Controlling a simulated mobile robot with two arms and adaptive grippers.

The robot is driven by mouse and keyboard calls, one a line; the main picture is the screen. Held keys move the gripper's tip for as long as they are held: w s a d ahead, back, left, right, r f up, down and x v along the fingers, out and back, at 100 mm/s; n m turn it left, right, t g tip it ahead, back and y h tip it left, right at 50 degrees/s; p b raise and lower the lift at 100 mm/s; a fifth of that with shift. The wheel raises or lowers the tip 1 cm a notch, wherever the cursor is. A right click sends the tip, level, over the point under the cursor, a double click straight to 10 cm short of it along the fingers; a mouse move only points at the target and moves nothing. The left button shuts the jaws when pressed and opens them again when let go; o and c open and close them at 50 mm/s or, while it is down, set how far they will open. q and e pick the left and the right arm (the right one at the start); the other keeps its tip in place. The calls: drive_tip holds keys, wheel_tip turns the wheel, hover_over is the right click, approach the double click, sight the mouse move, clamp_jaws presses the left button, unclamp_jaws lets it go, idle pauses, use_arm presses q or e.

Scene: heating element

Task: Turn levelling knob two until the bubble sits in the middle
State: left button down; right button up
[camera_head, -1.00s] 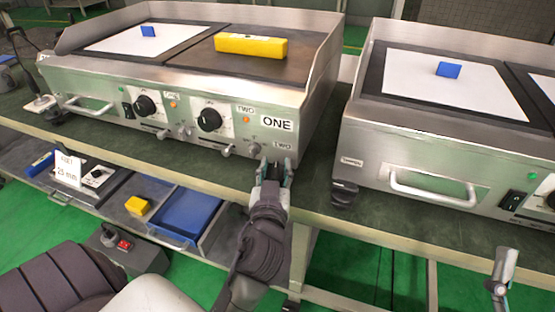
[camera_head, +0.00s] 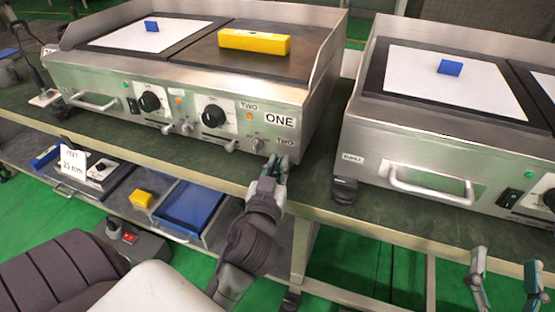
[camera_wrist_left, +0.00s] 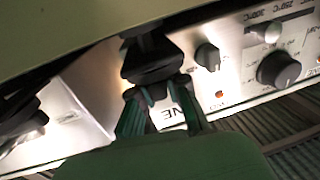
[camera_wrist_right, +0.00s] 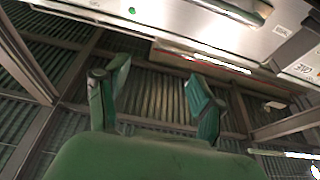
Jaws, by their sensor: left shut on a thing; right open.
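A griddle marked ONE (camera_head: 280,120) stands on the bench at left. A yellow spirit level (camera_head: 254,41) lies on its dark plate; its bubble is too small to make out. A small TWO label (camera_head: 285,141) is low on the right front corner. My left gripper (camera_head: 274,166) is below that corner. In the left wrist view, my left gripper (camera_wrist_left: 160,104) is shut on a black levelling knob (camera_wrist_left: 148,58) under the griddle. The fingers hide this knob in the head view. My right gripper (camera_head: 505,278) is open and empty at the lower right, away from the griddles.
A second griddle (camera_head: 430,130) stands to the right, with a black foot (camera_head: 345,190) at its near left corner. The lower shelf holds a blue tray (camera_head: 192,205) and a yellow block (camera_head: 142,199). Space before the right griddle looks free.

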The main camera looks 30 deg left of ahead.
use_arm(q)
drive_tip(key=shift+r+m+t+h+p, duration=0.15)
drive_tip(key=shift+m+t+h+p, duration=0.25)
drive_tip(key=shift+m+h+p, duration=0.7)
drive_tip(key=shift+h+p, duration=0.45)
drive_tip(key=shift+h, duration=0.15)
use_arm(e)
wheel_tip(320, 180, down, 12)
drive_tip(key=s+d+g+h, duration=0.2)
drive_tip(key=g, duration=0.6)
use_arm(q)
drive_tip(key=shift+m+t+h+p, duration=0.3)
drive_tip(key=shift+m+h+p, duration=0.2)
drive_tip(key=shift+h+p, duration=0.3)
drive_tip(key=shift+m+h+p, duration=0.4)
drive_tip(key=shift+h+p, duration=0.05)
drive_tip(key=shift+h, duration=0.15)
use_arm(e)
drive_tip(key=s+d+f+g+h, duration=0.2)
drive_tip(key=s+d+f+g, duration=0.2)
drive_tip(key=s+f+g, duration=0.4)
drive_tip(key=shift+s+d+m+h, duration=0.2)
drive_tip(key=shift+s+m+h, duration=0.15)
drive_tip(key=shift+s, duration=0.85)
use_arm(q)
drive_tip(key=c, duration=1.2)
unclamp_jaws()
drive_tip(key=shift+o, duration=0.2)
